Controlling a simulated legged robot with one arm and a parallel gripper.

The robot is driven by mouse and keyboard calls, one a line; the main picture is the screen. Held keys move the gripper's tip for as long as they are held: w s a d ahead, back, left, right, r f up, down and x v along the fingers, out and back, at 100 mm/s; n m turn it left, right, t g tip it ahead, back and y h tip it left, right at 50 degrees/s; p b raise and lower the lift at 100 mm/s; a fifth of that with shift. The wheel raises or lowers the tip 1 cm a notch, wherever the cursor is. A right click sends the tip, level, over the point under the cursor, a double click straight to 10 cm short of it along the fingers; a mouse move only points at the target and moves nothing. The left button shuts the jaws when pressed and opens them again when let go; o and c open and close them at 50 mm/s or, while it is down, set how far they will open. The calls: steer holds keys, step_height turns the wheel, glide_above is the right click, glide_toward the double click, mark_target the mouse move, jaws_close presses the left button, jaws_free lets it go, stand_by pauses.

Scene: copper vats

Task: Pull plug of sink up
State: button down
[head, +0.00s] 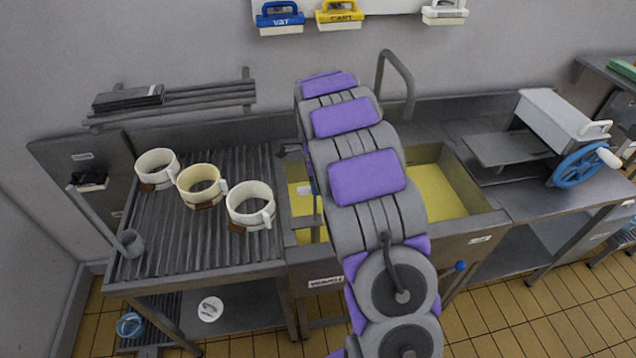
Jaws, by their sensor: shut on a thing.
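The sink (468,186) is a steel basin in the middle of the counter, with yellow showing in its bottom. My grey and purple arm reaches over it from the front and covers much of its middle. A thin upright grey rod (317,207) stands in the left part of the sink, just left of my arm. I cannot tell whether it is the plug. My gripper is hidden behind my arm, so its jaws and any contact with the plug do not show.
A ribbed drainboard (150,235) on the left holds a white mug (157,168), a cream mug (201,187) and another white mug (250,204). A curved tap (402,75) rises behind the sink. A machine with a blue wheel (583,164) stands on the right counter.

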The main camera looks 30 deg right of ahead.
steer(key=c, duration=1.4)
jaws_free()
steer(key=shift+w+a+r, duration=0.15)
steer(key=shift+w+r, duration=0.1)
steer(key=shift+w, duration=0.05)
steer(key=o, duration=0.5)
steer(key=shift+a, duration=0.3)
steer(key=shift+s+d+r, duration=0.1)
steer(key=shift+d, duration=0.25)
steer(key=r+p, duration=0.1)
steer(key=r, duration=1)
steer(key=r+p, duration=0.1)
steer(key=r, duration=0.5)
steer(key=shift+a+p, duration=0.25)
steer(key=shift+p, duration=0.05)
steer(key=shift+a, duration=0.15)
